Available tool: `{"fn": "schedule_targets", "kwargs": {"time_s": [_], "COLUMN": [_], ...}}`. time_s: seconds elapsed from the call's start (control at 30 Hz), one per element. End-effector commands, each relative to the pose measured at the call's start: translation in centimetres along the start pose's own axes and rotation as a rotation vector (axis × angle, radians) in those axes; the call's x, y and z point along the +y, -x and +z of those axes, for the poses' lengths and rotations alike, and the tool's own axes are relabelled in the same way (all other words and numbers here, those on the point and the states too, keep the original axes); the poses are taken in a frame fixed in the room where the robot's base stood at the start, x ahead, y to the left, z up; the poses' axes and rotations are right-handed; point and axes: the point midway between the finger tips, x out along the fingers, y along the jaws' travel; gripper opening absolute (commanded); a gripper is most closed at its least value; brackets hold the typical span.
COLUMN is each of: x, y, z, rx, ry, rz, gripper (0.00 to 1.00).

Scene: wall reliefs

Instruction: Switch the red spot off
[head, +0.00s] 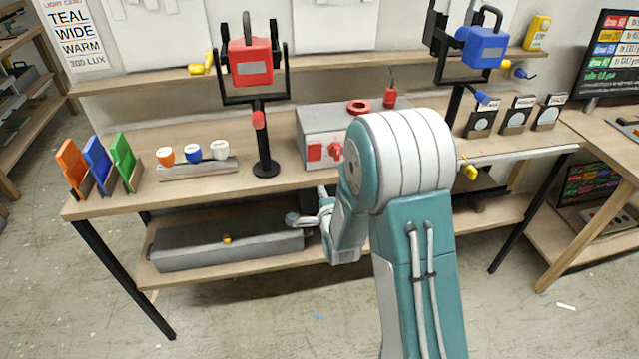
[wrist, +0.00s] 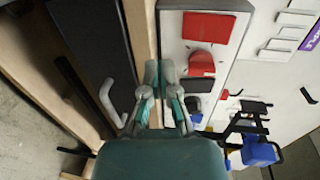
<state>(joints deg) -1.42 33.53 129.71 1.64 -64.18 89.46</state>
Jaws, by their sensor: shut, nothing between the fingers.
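The red spot lamp (head: 250,62) hangs in a black yoke on a stand at the back of the bench. A grey control box (head: 314,119) stands right of it. Its front has a flat red panel (head: 314,152) and a red knob (head: 335,149). In the wrist view the red panel (wrist: 208,26) and the red knob (wrist: 201,63) lie right of my gripper (wrist: 159,72). My gripper is shut and empty, its fingertips apart from the knob. In the head view my arm hides the box's right part.
A blue lamp (head: 482,47) stands at the right. Three coloured panels (head: 97,165) and a rack with three small cups (head: 197,168) are at the left. A long grey box (head: 220,248) lies on the lower shelf. The bench's front edge is close to my gripper.

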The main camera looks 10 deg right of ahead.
Motion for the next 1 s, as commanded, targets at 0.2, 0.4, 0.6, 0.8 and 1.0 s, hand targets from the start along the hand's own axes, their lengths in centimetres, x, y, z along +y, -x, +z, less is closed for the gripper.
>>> {"fn": "schedule_targets", "kwargs": {"time_s": [0.2, 0.4, 0.6, 0.8, 1.0], "x": [1.1, 1.5, 1.5, 1.5, 0.3], "y": [3.4, 4.6, 4.6, 4.6, 4.7], "z": [0.0, 0.0, 0.0, 0.0, 0.0], "rx": [0.0, 0.0, 0.0, 0.0, -0.001], "ry": [0.0, 0.0, 0.0, 0.0, 0.051], "rz": [0.001, 0.0, 0.0, 0.0, 0.025], "gripper": [0.0, 0.0, 0.0, 0.0, 0.0]}}
